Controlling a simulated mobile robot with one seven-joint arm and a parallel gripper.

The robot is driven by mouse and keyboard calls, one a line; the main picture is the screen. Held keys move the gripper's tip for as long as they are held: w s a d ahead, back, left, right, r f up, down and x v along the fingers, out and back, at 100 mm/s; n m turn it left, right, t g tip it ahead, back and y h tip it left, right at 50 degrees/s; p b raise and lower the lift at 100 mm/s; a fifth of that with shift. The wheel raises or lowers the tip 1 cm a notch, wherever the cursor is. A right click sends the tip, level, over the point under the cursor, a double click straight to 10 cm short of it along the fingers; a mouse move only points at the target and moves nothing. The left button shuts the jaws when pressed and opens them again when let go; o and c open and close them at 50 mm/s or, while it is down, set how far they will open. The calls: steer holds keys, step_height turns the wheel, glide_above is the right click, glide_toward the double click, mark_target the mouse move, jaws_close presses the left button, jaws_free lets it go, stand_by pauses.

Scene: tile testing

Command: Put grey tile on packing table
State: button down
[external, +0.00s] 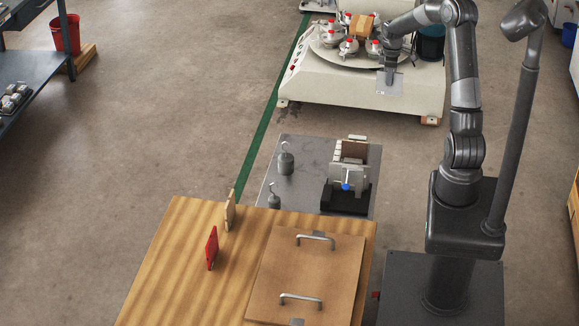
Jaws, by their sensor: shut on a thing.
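My gripper (390,72) is at the front edge of the white machine, at the end of my raised arm. It is shut on a thin grey tile (387,87), which hangs below the fingers in front of the machine. From this view I cannot tell how far the tile is from the machine. The wooden table (165,270) in the foreground looks like the packing table. A red tile (211,248) and a beige tile (230,211) stand upright on it.
The white machine (345,90) carries a round plate with several red-topped fixtures. A metal table (310,160) between machine and wooden table holds weights (286,160) and a clamp device (350,175). A brown board (305,270) with two handles covers the wooden table's right part.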

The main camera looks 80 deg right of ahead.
steer(key=w+a+n, duration=0.3)
steer(key=w+a, duration=0.3)
steer(key=w, duration=0.6)
steer(key=w+a+n, duration=0.2)
steer(key=w+a, duration=0.4)
steer(key=w, duration=0.7)
steer(key=w+a+n, duration=0.2)
steer(key=w+a, duration=0.4)
steer(key=a, duration=0.4)
steer(key=w+a+n, duration=0.2)
steer(key=w+a, duration=0.4)
steer(key=a, duration=0.4)
steer(key=w+a+n, duration=0.2)
steer(key=w+a, duration=0.4)
steer(key=a, duration=0.5)
steer(key=s+a+n, duration=0.3)
steer(key=a+n, duration=0.4)
steer(key=a, duration=3.5)
steer(key=shift+s+a+f, duration=0.25)
steer(key=shift+a+f, duration=1.75)
steer(key=shift+f, duration=0.75)
steer(key=shift+s+a+f, duration=0.3)
steer(key=shift+a+f, duration=1.65)
steer(key=shift+f, duration=0.75)
steer(key=shift+s+a+f, duration=0.25)
steer(key=shift+a+f, duration=1.75)
steer(key=shift+f, duration=0.75)
